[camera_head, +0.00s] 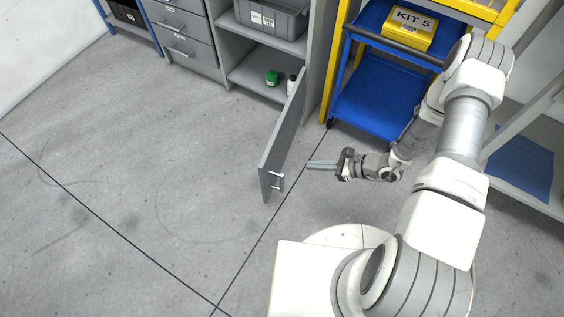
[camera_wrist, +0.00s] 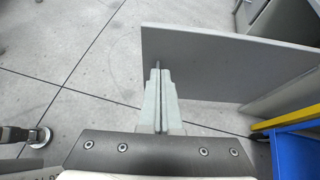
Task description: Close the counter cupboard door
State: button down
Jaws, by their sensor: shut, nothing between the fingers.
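The grey cupboard door (camera_head: 284,142) stands wide open, swung out from the counter cupboard (camera_head: 258,72) toward me. Its bar handle (camera_head: 276,180) is near the free edge, on the face toward my arm. My gripper (camera_head: 310,165) is shut and empty, just right of the door near the handle side. In the wrist view the door (camera_wrist: 225,62) spans the upper right, and my gripper's fingertips (camera_wrist: 159,72) are together in front of its face near one end. I cannot tell if they touch it. Inside the cupboard are a green item (camera_head: 272,78) and a white bottle (camera_head: 292,86).
A blue and yellow cart (camera_head: 372,100) with a yellow KIT 5 box (camera_head: 408,27) stands right of the cupboard. Grey drawers (camera_head: 185,40) are left of it. A grey bin (camera_head: 272,17) sits on the upper shelf. The floor left of the door is clear.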

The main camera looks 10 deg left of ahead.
jog(key=f, duration=0.1)
jog(key=b, duration=0.3)
send_near(268, 161)
notch_tip(268, 161, down, 3)
jog(key=a, duration=0.2)
jog(key=a+b, duration=0.1)
jog(key=a, duration=0.1)
jog(key=shift+w+a+f, duration=0.1)
jog(key=shift+w+a, duration=0.15)
jog(key=shift+a, duration=0.05)
jog(key=shift+w+a, duration=0.1)
jog(key=shift+a, duration=0.35)
